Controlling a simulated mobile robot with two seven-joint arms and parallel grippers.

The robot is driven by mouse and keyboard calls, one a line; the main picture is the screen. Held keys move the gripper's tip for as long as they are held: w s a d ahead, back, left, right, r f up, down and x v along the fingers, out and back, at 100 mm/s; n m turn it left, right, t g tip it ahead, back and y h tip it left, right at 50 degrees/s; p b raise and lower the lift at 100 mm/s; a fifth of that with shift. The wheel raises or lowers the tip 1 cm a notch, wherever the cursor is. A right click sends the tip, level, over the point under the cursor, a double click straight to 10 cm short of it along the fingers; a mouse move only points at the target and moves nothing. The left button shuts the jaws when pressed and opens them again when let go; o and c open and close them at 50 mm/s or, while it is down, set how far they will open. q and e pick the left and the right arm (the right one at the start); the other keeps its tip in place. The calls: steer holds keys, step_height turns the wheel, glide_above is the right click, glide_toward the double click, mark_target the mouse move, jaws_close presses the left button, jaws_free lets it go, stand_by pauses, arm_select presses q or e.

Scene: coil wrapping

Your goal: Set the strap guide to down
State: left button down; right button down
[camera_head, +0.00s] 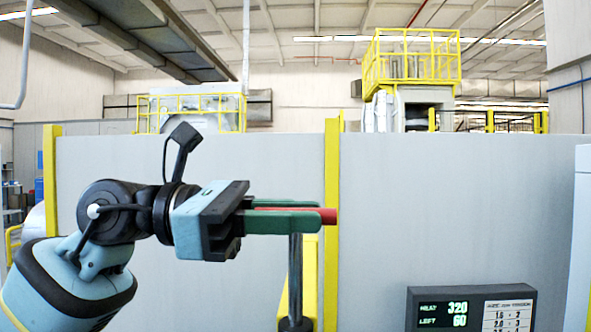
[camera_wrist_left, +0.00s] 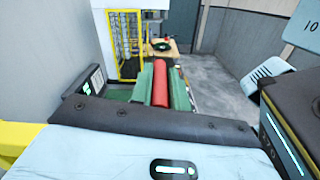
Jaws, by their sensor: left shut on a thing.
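My left gripper (camera_head: 316,210) comes in from the left in the head view, level, its green fingers pointing right. It is shut on a red bar-like handle (camera_head: 329,216), whose end sticks out past the fingertips. In the left wrist view the red handle (camera_wrist_left: 160,84) lies lengthwise between the green fingers (camera_wrist_left: 161,88). An upright metal post (camera_head: 295,270) stands below the handle. The join between post and handle is hidden by the fingers, so I cannot tell whether this is the strap guide's lever. My right gripper is not in view.
A grey panel wall (camera_head: 440,215) with yellow posts (camera_head: 332,170) stands behind the gripper. A dark display box (camera_head: 420,310) is at lower right, reading 320 and 60. In the left wrist view, a yellow-framed cage (camera_wrist_left: 125,42) stands beyond, with bare floor (camera_wrist_left: 218,80) to its right.

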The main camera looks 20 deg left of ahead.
mark_target(290, 323)
arm_select(q)
step_height(290, 323, down, 8)
steer(key=b, duration=0.2)
steer(key=shift+b, duration=0.4)
steer(key=shift+f, duration=0.6)
steer(key=shift+f+b, duration=0.15)
steer(key=shift+b, duration=0.15)
steer(key=shift+d+f, duration=0.1)
steer(key=c, duration=1.4)
jaws_free()
steer(key=shift+o, duration=0.2)
steer(key=shift+a, duration=0.2)
